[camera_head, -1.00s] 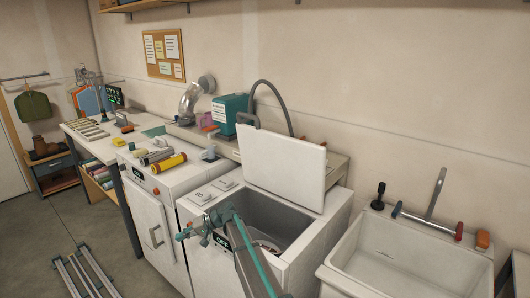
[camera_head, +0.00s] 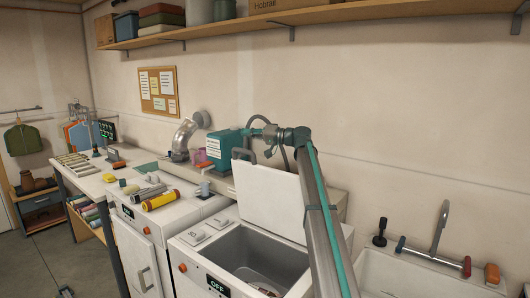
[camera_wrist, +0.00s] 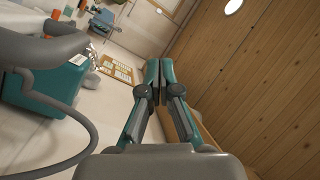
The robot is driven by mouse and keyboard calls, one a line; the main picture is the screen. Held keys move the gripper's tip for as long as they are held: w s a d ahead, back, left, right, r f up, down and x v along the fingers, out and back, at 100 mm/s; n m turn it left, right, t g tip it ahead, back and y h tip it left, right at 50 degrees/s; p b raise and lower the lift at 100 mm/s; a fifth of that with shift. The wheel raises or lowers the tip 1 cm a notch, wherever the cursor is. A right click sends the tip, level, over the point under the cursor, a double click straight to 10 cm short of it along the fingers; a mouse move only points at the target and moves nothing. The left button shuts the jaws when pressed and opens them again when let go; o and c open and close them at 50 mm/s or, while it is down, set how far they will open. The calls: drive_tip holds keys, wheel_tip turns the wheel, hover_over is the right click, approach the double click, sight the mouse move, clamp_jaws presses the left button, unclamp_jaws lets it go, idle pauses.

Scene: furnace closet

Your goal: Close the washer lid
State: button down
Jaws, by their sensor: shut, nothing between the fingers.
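The washer (camera_head: 195,262) is a white top-loader with an "OFF" display and an open grey tub. My gripper (camera_head: 253,127) is raised above the lid's top edge, near the handle. In the wrist view the two fingers (camera_wrist: 153,72) are together with nothing between them. I cannot tell whether the gripper touches the lid. My arm hides part of the lid's right side.
A teal box (camera_head: 222,148) and a grey hose (camera_wrist: 82,148) are behind the lid. A silver duct (camera_head: 184,138) rises left of them. A wall shelf (camera_head: 360,12) runs above. A white sink (camera_head: 390,272) stands right of the washer.

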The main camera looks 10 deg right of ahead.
drive_tip(key=d+f+m+t+h+b, duration=0.1)
drive_tip(key=d+f+m, duration=0.2)
drive_tip(key=d, duration=0.4)
drive_tip(key=d+f+m+h, duration=0.1)
drive_tip(key=d+f+m, duration=0.15)
drive_tip(key=d, duration=0.55)
drive_tip(key=w+a+f+p, duration=0.1)
drive_tip(key=a+p, duration=0.1)
drive_tip(key=a, duration=0.3)
drive_tip(key=w+a+f+p, duration=0.1)
drive_tip(key=w+a+p, duration=0.1)
drive_tip(key=a, duration=0.4)
drive_tip(key=shift+f+p, duration=0.25)
drive_tip(key=shift+p, duration=0.45)
drive_tip(key=shift+s+a+n, duration=0.1)
drive_tip(key=shift+n, duration=0.15)
